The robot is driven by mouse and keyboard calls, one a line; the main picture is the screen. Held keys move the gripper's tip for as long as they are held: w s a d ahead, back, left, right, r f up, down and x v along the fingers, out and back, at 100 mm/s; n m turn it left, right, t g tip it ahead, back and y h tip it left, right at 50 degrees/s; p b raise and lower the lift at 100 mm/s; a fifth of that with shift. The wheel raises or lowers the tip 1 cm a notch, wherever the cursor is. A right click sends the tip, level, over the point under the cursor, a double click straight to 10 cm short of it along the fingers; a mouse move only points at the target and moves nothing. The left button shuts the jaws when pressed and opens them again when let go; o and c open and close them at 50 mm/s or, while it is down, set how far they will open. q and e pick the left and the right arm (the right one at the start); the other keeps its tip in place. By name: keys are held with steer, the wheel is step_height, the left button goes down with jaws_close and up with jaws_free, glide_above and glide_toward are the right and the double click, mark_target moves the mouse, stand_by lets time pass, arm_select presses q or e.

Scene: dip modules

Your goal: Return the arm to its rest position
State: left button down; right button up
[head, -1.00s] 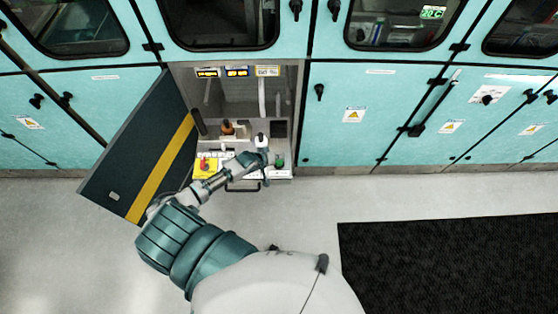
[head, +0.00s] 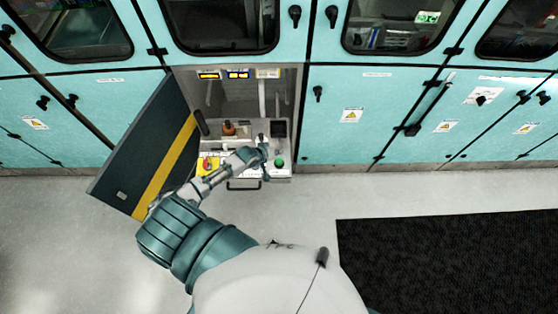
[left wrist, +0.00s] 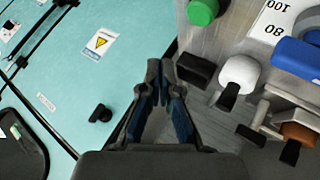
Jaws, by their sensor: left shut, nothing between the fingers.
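My left arm reaches from the bottom of the head view to an open cabinet compartment. My left gripper (head: 265,158) is over the control panel (head: 240,135) there, beside a green button (head: 280,162). In the left wrist view the gripper (left wrist: 160,72) has its fingertips together with nothing between them. A white-knobbed lever (left wrist: 238,72) and the green button (left wrist: 202,11) are to the right of the fingers, apart from them. My right gripper is not in view.
The dark cabinet door (head: 150,150) with a yellow stripe stands open to the left of the arm. Teal cabinets (head: 345,115) line the wall. A black mat (head: 450,260) lies at the lower right. The grey floor in front is clear.

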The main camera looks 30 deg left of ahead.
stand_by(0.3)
arm_select(q)
steer(key=s+d+r+m+g, duration=0.3)
steer(key=s+d+m, duration=0.2)
steer(key=s+d, duration=0.75)
steer(key=s+a+r+m+g+y, duration=0.1)
steer(key=s+a+r, duration=0.15)
steer(key=s, duration=0.45)
steer(key=s+a+r+m+g+y, duration=0.1)
steer(key=s+r+m, duration=0.1)
steer(key=s+r, duration=0.35)
steer(key=s+f+g+b, duration=0.2)
steer(key=s+f+b, duration=0.1)
steer(key=f, duration=2.7)
steer(key=s+a+f+b, duration=0.1)
steer(key=s+a+f, duration=0.1)
steer(key=s+f, duration=1.6)
steer(key=shift+a+f+g+y+b, duration=0.2)
steer(key=shift+a+g+y+b, duration=0.1)
steer(key=shift+g+b, duration=0.1)
